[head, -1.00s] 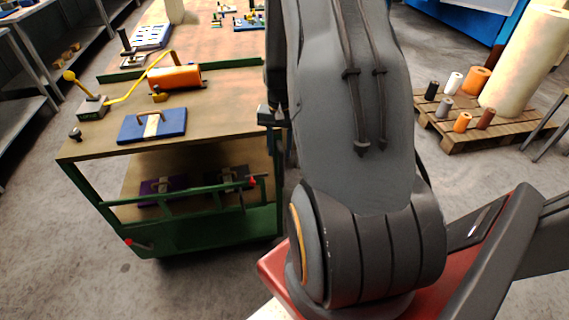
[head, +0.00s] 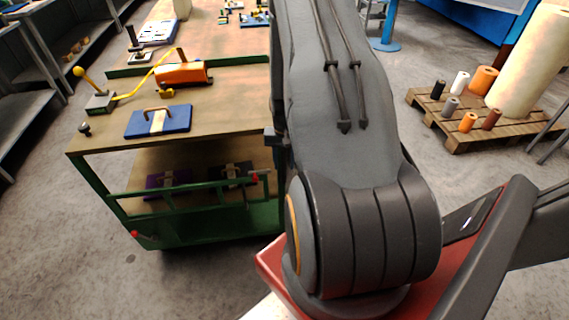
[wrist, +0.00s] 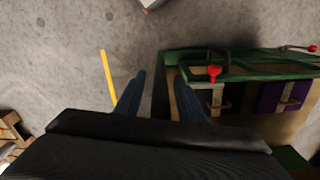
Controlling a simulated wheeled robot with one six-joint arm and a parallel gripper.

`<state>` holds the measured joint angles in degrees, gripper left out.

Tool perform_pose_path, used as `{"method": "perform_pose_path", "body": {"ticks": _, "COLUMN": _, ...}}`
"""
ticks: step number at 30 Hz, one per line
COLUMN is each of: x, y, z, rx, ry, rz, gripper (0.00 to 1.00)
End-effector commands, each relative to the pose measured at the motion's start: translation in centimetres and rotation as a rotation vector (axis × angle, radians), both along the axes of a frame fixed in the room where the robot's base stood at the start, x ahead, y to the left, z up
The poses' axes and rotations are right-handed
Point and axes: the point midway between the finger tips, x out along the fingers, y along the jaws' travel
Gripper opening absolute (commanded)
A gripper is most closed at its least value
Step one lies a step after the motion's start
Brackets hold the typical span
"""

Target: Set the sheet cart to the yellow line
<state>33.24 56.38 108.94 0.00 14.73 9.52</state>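A yellow line (wrist: 107,76) lies on the grey floor in the wrist view, left of my gripper; I do not make it out in the head view. My gripper (wrist: 159,75) is open and empty, its two dark blue fingers apart above the floor. A green-framed unit with a wooden top (head: 225,112) stands at left in the head view; I cannot tell whether it is the sheet cart. In the head view my arm hides the gripper.
On the wooden top are a blue die (head: 158,121), an orange roller (head: 183,74) and a yellow-knobbed lever (head: 79,72). A purple die (wrist: 285,97) sits lower in the unit. A pallet (head: 455,125) with rolls stands at right. Shelving (head: 35,95) lines the left.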

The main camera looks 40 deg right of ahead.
Motion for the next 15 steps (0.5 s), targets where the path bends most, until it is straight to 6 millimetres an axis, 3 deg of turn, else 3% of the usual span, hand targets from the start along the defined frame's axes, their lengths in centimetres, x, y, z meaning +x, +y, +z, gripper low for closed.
{"method": "perform_pose_path", "body": {"ticks": 6, "x": 0.0, "y": 0.0, "z": -1.3, "rx": -0.001, "ry": -0.001, "rz": 0.000, "gripper": 0.36}}
{"method": "perform_pose_path", "body": {"ticks": 15, "x": 0.0, "y": 0.0, "z": -1.4, "rx": -0.001, "ry": -0.001, "rz": 0.000, "gripper": 0.36}}
